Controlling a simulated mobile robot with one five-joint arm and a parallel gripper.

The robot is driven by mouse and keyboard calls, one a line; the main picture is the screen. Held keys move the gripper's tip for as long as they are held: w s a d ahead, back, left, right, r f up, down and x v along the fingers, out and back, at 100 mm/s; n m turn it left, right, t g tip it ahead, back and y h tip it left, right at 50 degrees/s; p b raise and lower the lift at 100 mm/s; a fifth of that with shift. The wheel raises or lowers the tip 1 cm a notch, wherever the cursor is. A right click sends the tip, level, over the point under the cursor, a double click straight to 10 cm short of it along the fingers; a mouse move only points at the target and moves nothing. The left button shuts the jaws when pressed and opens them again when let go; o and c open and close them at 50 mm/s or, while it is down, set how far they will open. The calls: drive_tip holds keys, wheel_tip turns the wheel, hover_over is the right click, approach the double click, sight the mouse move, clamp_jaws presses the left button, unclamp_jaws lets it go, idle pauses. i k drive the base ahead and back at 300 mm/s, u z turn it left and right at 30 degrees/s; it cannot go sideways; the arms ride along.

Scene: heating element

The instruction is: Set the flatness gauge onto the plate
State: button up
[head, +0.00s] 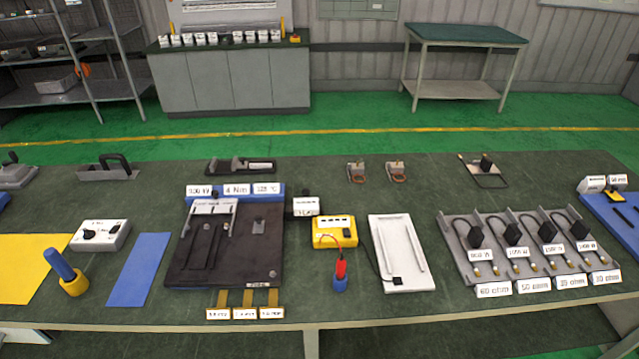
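A dark square plate (262,262) lies on the bench left of centre, with grooves and small fittings on top. A white plate (389,276) with two raised rails and a small black block lies right of centre. I cannot tell for certain which object is the flatness gauge. A long grey bar with a black arched handle (112,165) stands at the back left of the bench. A long dark tool (240,166) lies behind the dark plate. Both are apart from the plates. My gripper is not in view.
A yellow meter (335,232) and a red-and-blue probe (340,275) stand between the plates. A rack of labelled heaters (460,262) is at right. A white control box (100,235) and a blue-handled tool (67,271) are at left. The bench's back middle has free room.

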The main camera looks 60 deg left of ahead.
sight(306, 206)
drive_tip(key=z, duration=0.45)
drive_tip(key=k, duration=0.15)
drive_tip(key=u, duration=4.1)
drive_tip(key=i, duration=0.9)
drive_tip(key=u, duration=0.15)
drive_tip(key=k, duration=0.85)
drive_tip(key=z, duration=0.2)
drive_tip(key=i, duration=0.85)
drive_tip(key=u, duration=0.1)
